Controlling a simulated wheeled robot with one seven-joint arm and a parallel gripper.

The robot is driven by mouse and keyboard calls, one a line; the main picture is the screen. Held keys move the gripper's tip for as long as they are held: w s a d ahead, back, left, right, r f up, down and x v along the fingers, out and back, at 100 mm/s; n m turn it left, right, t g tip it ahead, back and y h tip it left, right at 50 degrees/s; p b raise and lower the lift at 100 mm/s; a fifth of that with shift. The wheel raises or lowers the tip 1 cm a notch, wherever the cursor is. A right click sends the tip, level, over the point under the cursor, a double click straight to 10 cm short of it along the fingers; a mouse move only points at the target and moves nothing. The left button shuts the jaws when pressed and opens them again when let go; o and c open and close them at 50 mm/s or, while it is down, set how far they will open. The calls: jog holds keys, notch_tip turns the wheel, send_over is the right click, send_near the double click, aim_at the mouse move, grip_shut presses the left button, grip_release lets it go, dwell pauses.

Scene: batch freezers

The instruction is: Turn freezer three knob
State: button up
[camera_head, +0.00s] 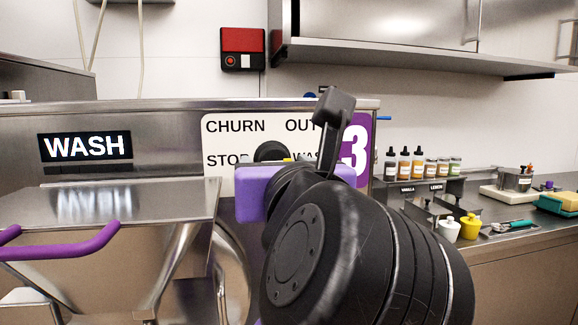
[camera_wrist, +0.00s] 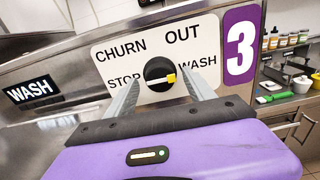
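The freezer three knob (camera_wrist: 157,74) is a round black dial with a yellow pointer. It sits on a white panel (camera_wrist: 112,70) marked CHURN, OUT, STOP and WASH, beside a purple 3 label (camera_wrist: 240,45). In the wrist view the yellow pointer is turned to the right, toward WASH. My gripper (camera_wrist: 162,92) is open, with one finger to the left and one to the right of the knob; I cannot tell whether they touch it. In the head view only the top of the knob (camera_head: 270,151) shows above my purple gripper body, and the fingers are hidden.
A WASH label (camera_head: 84,146) and a steel chute with a purple handle (camera_head: 75,245) are on the freezer at left. Bottles (camera_head: 405,163) and yellow and white pots (camera_head: 470,226) stand on the counter at right. A steel cabinet (camera_head: 375,25) hangs above.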

jog(key=v, duration=0.8)
jog(key=shift+b, duration=0.3)
jog(key=shift+w+r, duration=0.1)
